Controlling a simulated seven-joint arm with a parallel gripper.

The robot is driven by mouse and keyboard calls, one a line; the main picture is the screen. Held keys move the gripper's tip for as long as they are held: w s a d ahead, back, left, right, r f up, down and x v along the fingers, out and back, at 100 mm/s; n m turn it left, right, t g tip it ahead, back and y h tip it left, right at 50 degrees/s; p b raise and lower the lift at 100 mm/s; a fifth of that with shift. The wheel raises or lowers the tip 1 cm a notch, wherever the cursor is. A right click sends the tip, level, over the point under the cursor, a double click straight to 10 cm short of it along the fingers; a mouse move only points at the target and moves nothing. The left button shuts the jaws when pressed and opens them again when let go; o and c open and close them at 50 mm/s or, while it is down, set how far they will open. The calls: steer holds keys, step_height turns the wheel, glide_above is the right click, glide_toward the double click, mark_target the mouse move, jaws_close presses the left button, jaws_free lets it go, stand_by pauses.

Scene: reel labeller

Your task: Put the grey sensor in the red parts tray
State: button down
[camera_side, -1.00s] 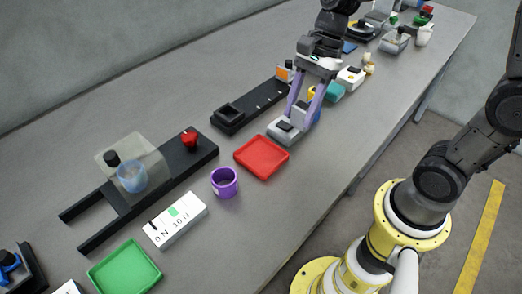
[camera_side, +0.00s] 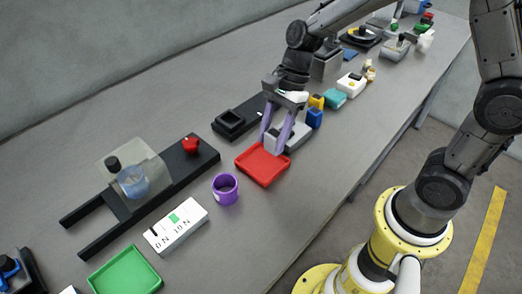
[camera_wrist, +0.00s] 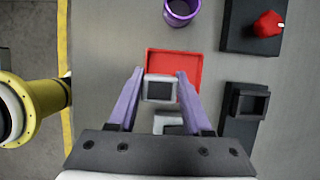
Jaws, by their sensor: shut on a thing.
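The red parts tray (camera_side: 262,168) lies flat and empty on the bench, just below my fingertips in the side view. It also shows in the wrist view (camera_wrist: 180,62). My gripper (camera_side: 273,145) points down and is shut on the grey sensor. In the wrist view, the sensor (camera_wrist: 160,89) is a pale grey block with a dark square top, between my purple fingers. It overlaps the tray's near edge there. In the side view my fingers partly hide it, and its height above the tray is hard to judge.
A pale grey piece (camera_wrist: 171,123) lies behind my fingers. A purple cup (camera_side: 225,188) and a white labelled box (camera_side: 175,225) stand left of the tray. A black fixture with a red knob (camera_side: 191,145) is behind. A blue block (camera_side: 314,118) stands to the right.

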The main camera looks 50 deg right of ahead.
steer(key=w+f, duration=0.2)
steer(key=f, duration=0.1)
steer(key=shift+w+a+f, duration=0.2)
steer(key=shift+w+a, duration=0.2)
steer(key=shift+f, duration=1.55)
steer(key=shift+f, duration=0.1)
steer(key=shift+c, duration=1.7)
jaws_free()
steer(key=v, duration=1.1)
steer(key=s+d+r+n+t+h, duration=0.2)
steer(key=s+d+r+n, duration=0.1)
steer(key=s+n, duration=0.6)
steer(key=s+d+r+n+t+h, duration=0.2)
steer(key=s+r+n, duration=0.3)
steer(key=s+n, duration=0.4)
steer(key=shift+s+d+r+t, duration=0.15)
steer(key=shift+s+d+t, duration=0.6)
steer(key=shift+s, duration=0.25)
